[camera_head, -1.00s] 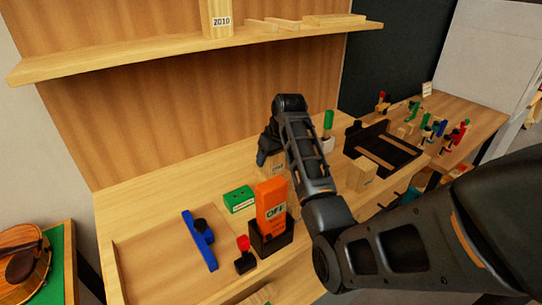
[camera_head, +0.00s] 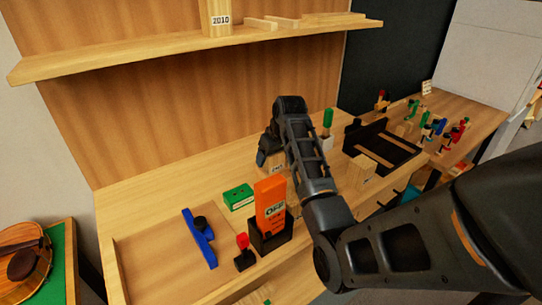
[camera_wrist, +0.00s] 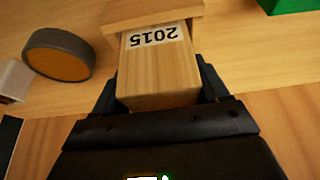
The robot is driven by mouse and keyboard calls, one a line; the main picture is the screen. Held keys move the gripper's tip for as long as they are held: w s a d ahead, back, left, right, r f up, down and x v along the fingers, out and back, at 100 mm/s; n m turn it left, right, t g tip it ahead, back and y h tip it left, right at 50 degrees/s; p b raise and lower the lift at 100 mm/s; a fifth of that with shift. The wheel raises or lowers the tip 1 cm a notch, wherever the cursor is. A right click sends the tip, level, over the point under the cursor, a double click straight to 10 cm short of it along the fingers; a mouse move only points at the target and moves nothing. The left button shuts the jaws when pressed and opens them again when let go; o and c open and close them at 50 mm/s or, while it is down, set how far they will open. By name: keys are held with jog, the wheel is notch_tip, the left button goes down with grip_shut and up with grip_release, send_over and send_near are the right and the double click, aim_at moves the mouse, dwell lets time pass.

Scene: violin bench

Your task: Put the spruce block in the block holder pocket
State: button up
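In the wrist view a pale wooden block (camera_wrist: 160,75) with an upside-down 2015 label lies between my fingers, which press against both sides. Its far end meets a wider wooden piece (camera_wrist: 150,10), perhaps the block holder; I cannot tell whether the block is inside it. In the head view my gripper (camera_head: 266,155) is low over the bench, with the labelled block (camera_head: 277,168) beside it, partly hidden by my arm. Another pale block (camera_head: 362,168) stands to the right. A block labelled 2010 (camera_head: 218,15) stands on the shelf. No label names the spruce.
An orange box (camera_head: 270,203) in a black stand, a green box (camera_head: 238,197) and a blue tool (camera_head: 199,238) are on the left. A black tray (camera_head: 382,146) and a green-topped item (camera_head: 328,122) are on the right. A round dark-rimmed disc (camera_wrist: 60,54) lies near my gripper.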

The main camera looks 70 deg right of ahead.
jog(key=shift+o, duration=1.3)
jog(key=shift+s+a+f, duration=0.1)
jog(key=shift+a+f, duration=0.15)
jog(key=shift+f, duration=0.55)
jog(key=shift+a, duration=0.1)
jog(key=shift+w+r, duration=0.2)
jog(key=shift+r, duration=0.1)
jog(key=b+v, duration=0.1)
jog(key=v, duration=1.2)
jog(key=shift+w+d+r, duration=0.2)
jog(key=shift+d, duration=0.15)
